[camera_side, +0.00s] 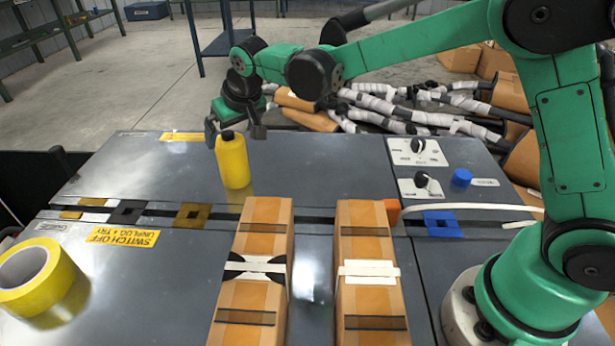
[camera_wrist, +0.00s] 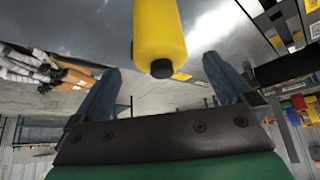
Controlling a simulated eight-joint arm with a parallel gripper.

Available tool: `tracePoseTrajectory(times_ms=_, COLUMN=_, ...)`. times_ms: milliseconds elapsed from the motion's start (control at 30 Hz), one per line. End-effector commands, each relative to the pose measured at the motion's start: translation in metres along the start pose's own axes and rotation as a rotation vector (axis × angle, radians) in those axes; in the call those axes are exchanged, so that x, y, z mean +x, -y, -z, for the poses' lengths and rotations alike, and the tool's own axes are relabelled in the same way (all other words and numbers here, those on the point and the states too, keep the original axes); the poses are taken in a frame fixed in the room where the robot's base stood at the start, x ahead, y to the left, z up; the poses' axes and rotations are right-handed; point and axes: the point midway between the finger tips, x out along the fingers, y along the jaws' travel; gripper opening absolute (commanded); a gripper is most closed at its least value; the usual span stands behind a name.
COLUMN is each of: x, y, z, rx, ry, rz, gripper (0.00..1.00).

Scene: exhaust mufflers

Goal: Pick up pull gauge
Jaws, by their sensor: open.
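A yellow bottle-shaped thing (camera_side: 232,165) with a black cap stands upright on the grey metal bench top. It shows in the wrist view (camera_wrist: 158,30) with its black cap (camera_wrist: 162,68) towards the camera. My gripper (camera_side: 235,130) is open at its top, with one finger on each side. In the wrist view my gripper (camera_wrist: 164,75) has a clear gap between each finger and the yellow body. No thing in view is clearly marked as a pull gauge, so I cannot tell whether this yellow thing is it.
Two long cardboard boxes (camera_side: 259,215) (camera_side: 363,222) lie at the front. A yellow tape roll (camera_side: 25,265) sits at the left. A switch panel (camera_side: 417,152), a blue cap (camera_side: 462,177) and a blue plate (camera_side: 442,223) are at the right. Wrapped pipes (camera_side: 385,105) lie behind the bench.

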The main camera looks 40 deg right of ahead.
Motion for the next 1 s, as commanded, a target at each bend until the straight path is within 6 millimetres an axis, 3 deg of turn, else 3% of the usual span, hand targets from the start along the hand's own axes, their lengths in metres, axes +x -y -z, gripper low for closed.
tracePoseTrajectory(times_ms=433, x=0.048, y=0.000, z=0.000, rx=0.000, ry=0.000, rz=0.001, gripper=1.00)
tracePoseTrajectory(times_ms=800, x=0.055, y=0.000, z=0.000, rx=-0.001, ry=0.000, rz=0.002, gripper=1.00)
tracePoseTrajectory(times_ms=867, x=0.055, y=0.000, z=0.000, rx=-0.001, ry=0.000, rz=0.001, gripper=0.86)
tracePoseTrajectory(times_ms=1000, x=0.055, y=0.000, z=0.000, rx=-0.001, ry=0.000, rz=0.001, gripper=0.46)
